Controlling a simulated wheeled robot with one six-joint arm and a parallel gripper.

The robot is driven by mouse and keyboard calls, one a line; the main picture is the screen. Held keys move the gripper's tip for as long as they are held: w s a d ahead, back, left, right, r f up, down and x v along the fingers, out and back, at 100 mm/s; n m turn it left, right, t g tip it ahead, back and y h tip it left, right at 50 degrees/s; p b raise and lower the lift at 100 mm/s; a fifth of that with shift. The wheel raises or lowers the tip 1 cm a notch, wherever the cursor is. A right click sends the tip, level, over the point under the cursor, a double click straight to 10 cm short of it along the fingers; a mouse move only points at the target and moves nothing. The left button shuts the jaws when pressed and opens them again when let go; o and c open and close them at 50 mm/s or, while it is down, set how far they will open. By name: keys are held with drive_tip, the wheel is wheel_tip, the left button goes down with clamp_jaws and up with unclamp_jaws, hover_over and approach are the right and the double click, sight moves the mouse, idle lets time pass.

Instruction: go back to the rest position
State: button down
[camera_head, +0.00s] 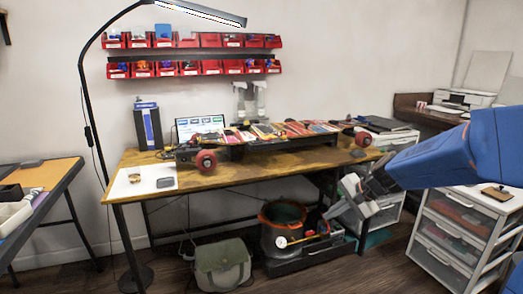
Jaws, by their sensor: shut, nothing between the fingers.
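My blue arm reaches in from the right edge. My gripper (358,196), grey and pale, hangs in the air in front of the right end of the workbench, pointing to the lower left. It is shut and holds nothing. A skateboard (285,134) with a multicoloured deck and red wheels lies on the wooden workbench (240,176), apart from my gripper. My gripper hides part of the space under the bench's right end.
A white drawer unit (450,244) stands at the right, close to my arm. A pot (281,222) and a grey-green bag (222,266) sit under the bench. A black lamp (89,130) rises at the left. Some dark floor is free in front.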

drive_tip(key=s+d+n+h, duration=0.2)
drive_tip(key=s+n, duration=0.3)
drive_tip(key=s, duration=1.1)
drive_tip(key=s+d+n+h, duration=0.3)
drive_tip(key=s+d+n, duration=0.1)
drive_tip(key=s, duration=1.3)
drive_tip(key=shift+s+r+n+h, duration=0.15)
drive_tip(key=shift+r+n+h, duration=0.2)
drive_tip(key=shift+n, duration=0.45)
